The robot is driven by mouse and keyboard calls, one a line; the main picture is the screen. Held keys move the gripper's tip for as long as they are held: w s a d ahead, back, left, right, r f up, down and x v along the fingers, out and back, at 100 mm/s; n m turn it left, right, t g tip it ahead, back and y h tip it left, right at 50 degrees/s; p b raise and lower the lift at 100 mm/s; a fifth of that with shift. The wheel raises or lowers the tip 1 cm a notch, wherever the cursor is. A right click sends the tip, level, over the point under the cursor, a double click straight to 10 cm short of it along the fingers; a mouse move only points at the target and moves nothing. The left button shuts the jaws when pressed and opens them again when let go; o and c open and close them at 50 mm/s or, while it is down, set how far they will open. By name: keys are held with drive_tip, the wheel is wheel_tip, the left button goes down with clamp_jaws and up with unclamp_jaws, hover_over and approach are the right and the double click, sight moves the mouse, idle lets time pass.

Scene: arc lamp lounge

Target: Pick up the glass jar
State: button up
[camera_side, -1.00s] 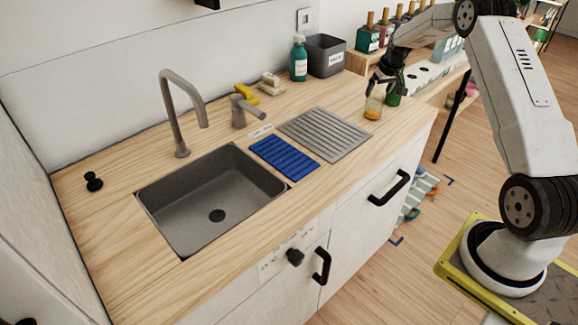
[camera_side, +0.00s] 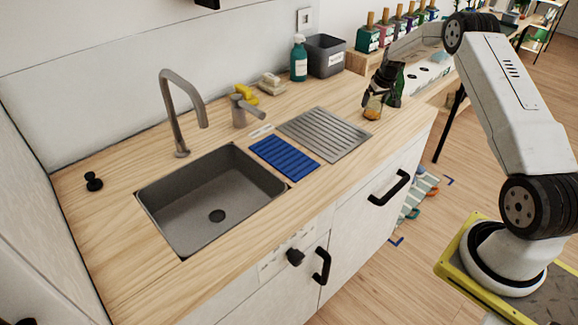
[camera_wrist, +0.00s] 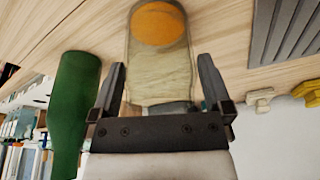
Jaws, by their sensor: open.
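The glass jar (camera_side: 373,106) stands on the right end of the wooden counter, with something orange in its bottom. In the wrist view the clear jar (camera_wrist: 160,62) lies between the two fingers of my gripper (camera_wrist: 162,76), with a finger on either side. The fingers are open, and a small gap shows on each side of the jar. In the side view my gripper (camera_side: 377,92) is low over the jar and hides its upper part.
A green bottle (camera_wrist: 76,112) stands close beside the jar, just outside one finger. A ribbed metal drainboard (camera_side: 325,134), a blue mat (camera_side: 284,157) and a sink (camera_side: 212,200) lie to the left.

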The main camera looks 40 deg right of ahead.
drive_tip(key=c, duration=1.2)
drive_tip(key=shift+o, duration=0.2)
drive_tip(key=shift+r, duration=0.15)
drive_tip(key=shift+r, duration=1.4)
drive_tip(key=s+a+r, duration=0.7)
drive_tip(key=s+r, duration=0.3)
drive_tip(key=s, duration=0.2)
drive_tip(key=shift+a, duration=0.2)
drive_tip(key=shift+w, duration=0.1)
